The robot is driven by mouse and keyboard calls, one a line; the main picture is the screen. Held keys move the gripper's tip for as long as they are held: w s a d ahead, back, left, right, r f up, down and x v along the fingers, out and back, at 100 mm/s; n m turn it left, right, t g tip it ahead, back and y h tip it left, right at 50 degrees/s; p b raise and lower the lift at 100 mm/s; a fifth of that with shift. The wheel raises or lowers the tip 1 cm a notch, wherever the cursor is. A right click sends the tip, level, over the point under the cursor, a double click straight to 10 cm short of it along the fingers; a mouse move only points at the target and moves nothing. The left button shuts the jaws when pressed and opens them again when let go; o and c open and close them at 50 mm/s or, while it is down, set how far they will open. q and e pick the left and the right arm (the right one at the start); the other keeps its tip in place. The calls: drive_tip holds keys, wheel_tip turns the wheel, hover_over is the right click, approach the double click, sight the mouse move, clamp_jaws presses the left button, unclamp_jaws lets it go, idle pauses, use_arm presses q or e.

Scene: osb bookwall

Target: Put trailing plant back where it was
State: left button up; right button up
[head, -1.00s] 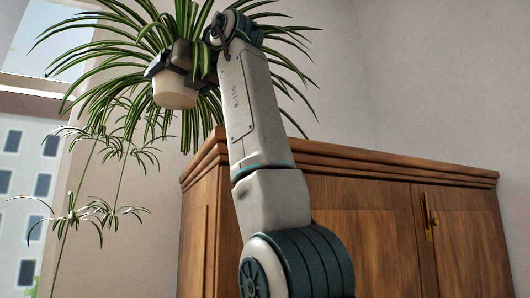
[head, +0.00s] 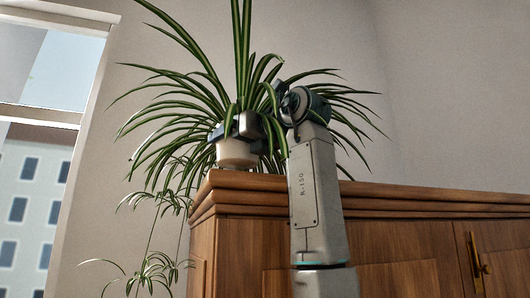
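The trailing plant (head: 185,90) has long green striped leaves and grows in a small pale pot (head: 237,153). Thin stems with small plantlets (head: 160,268) hang below it on the left. My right gripper (head: 238,128) is shut on the pot near its rim, with leaves partly covering the fingers. The pot is upright at the left front corner of the wooden cabinet's top (head: 260,187). Its base shows just at the top edge; I cannot tell whether it touches. My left gripper is not in view.
The wooden cabinet (head: 400,255) has a brass lock plate (head: 477,258) on its door. A window (head: 45,150) is at the left. The cabinet top right of the plant looks clear, though its surface is hidden from this low view.

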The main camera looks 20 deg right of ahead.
drive_tip(key=d, duration=0.2)
drive_tip(key=w+d+p, duration=0.1)
drive_tip(key=d, duration=0.1)
drive_tip(key=d+p, duration=0.1)
drive_tip(key=d, duration=0.1)
drive_tip(key=shift+w+d+f, duration=0.1)
drive_tip(key=shift+w+d, duration=0.1)
drive_tip(key=shift+w, duration=0.05)
drive_tip(key=shift+d, duration=0.2)
drive_tip(key=shift+s+f, duration=0.1)
drive_tip(key=shift+a+f+p, duration=0.1)
drive_tip(key=shift+f+p, duration=0.15)
drive_tip(key=shift+p, duration=0.1)
drive_tip(key=shift+a+f, duration=0.1)
drive_tip(key=shift+f, duration=0.25)
drive_tip(key=shift+f+p, duration=0.7)
drive_tip(key=shift+f, duration=0.15)
drive_tip(key=shift+w+d+f, duration=0.2)
drive_tip(key=shift+d+f, duration=0.05)
drive_tip(key=shift+f, duration=0.15)
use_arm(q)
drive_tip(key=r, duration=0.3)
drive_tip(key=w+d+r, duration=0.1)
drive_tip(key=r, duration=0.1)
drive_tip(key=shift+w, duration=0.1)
use_arm(e)
drive_tip(key=shift+s, duration=0.15)
drive_tip(key=shift+a, duration=0.15)
